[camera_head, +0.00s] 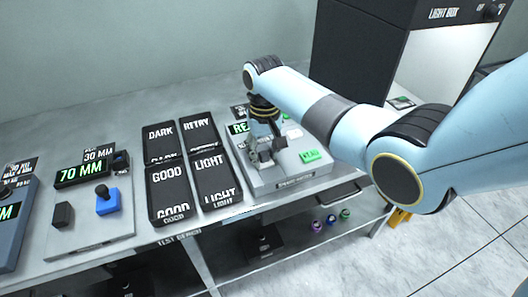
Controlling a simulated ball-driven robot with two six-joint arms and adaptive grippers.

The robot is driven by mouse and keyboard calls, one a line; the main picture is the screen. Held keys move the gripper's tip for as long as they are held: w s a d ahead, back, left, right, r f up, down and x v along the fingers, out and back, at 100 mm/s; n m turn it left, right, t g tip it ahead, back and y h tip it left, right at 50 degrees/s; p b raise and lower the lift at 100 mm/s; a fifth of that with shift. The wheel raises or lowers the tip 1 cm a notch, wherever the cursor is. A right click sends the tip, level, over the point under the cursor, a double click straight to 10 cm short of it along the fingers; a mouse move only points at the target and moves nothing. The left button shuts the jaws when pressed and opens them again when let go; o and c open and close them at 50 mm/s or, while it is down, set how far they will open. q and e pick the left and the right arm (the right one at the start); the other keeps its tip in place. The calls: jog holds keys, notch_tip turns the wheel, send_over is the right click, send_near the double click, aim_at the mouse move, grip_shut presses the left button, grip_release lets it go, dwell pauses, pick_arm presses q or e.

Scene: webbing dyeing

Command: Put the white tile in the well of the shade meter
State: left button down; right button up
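The shade meter (290,176) is a grey box on the bench, with a partly covered green display (238,128) at its back left and a green label or button (310,156) at its right. My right gripper (264,160) points down over the left part of the meter, at or just above its top. The gripper hides the surface under it, and I cannot tell whether its fingers hold anything. A small pale patch (294,133) shows on the meter behind the gripper; I cannot tell whether it is the white tile. The well is not clearly seen. My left gripper is out of view.
Black trays marked dark, retry, good (168,192) and light (217,180) stand left of the meter. Farther left is a grey device (90,222) with a blue knob block. A black light box (365,50) stands at the back right. Small coloured items (331,220) lie below the bench.

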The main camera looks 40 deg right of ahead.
aim_at(264, 153)
dwell(0.3)
jog(key=shift+r, duration=0.15)
jog(key=shift+r, duration=0.35)
notch_tip(264, 153, up, 11)
jog(key=shift+r, duration=0.2)
jog(key=shift+f, duration=0.1)
